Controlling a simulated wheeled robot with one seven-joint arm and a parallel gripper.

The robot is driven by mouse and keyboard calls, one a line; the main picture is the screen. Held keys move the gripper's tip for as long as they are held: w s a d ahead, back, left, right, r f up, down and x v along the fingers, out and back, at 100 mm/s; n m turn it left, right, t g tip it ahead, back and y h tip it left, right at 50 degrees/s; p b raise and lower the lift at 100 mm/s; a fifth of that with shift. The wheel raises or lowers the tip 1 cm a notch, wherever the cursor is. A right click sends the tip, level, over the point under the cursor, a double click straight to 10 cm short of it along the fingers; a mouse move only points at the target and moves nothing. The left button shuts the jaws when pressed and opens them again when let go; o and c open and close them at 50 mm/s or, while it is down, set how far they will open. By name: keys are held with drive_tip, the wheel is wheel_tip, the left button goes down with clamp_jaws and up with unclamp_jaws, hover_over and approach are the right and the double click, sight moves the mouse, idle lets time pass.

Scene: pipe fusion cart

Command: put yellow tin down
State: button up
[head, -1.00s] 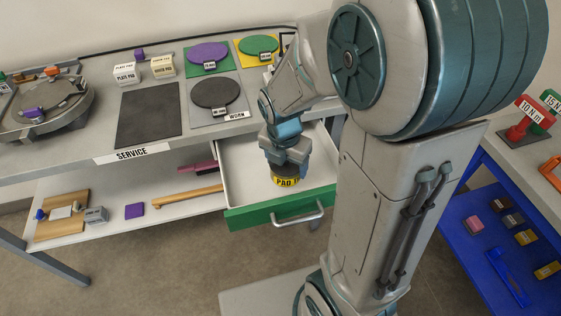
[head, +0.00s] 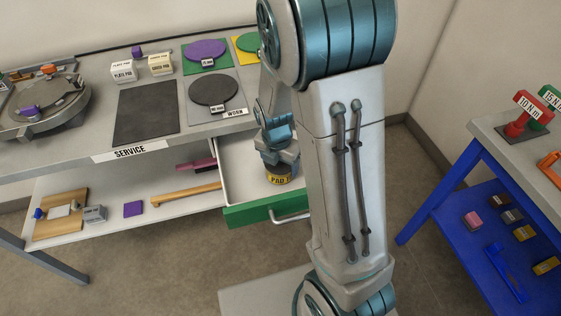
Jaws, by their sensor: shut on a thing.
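The yellow tin (head: 279,180) has a yellow band with dark "PAD" lettering. In the head view it is upright in the open green-fronted drawer (head: 240,213), near the drawer's front. My gripper (head: 280,166) is directly above the tin, pointing down, and is shut on its upper part. The fingertips are small in the picture. I cannot tell whether the tin's base touches the drawer floor. My own arm hides the right part of the drawer.
The drawer's white floor (head: 238,172) is bare left of the tin. Above it, the bench holds a dark mat (head: 146,113), coloured discs such as the purple disc (head: 206,49), and labelled boxes. A wooden bar (head: 185,194) lies on the lower shelf. A blue-framed table (head: 440,199) stands at right.

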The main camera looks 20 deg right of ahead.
drive_tip(key=shift+f, duration=0.1)
drive_tip(key=shift+f, duration=0.15)
drive_tip(key=o, duration=1)
drive_tip(key=shift+r, duration=0.2)
wheel_tip(320, 180, up, 12)
drive_tip(key=s+a+p, duration=0.1)
drive_tip(key=s+r+m, duration=0.2)
drive_tip(key=s+m, duration=0.2)
drive_tip(key=m, duration=0.5)
drive_tip(key=s+r+m+t, duration=0.1)
drive_tip(key=s+m, duration=0.3)
drive_tip(key=m, duration=0.5)
drive_tip(key=s+d+r+m+y, duration=0.1)
drive_tip(key=s+r+m, duration=0.2)
drive_tip(key=m, duration=0.6)
drive_tip(key=shift+s+r+t, duration=0.1)
drive_tip(key=shift+s+t, duration=0.2)
drive_tip(key=shift+s, duration=0.65)
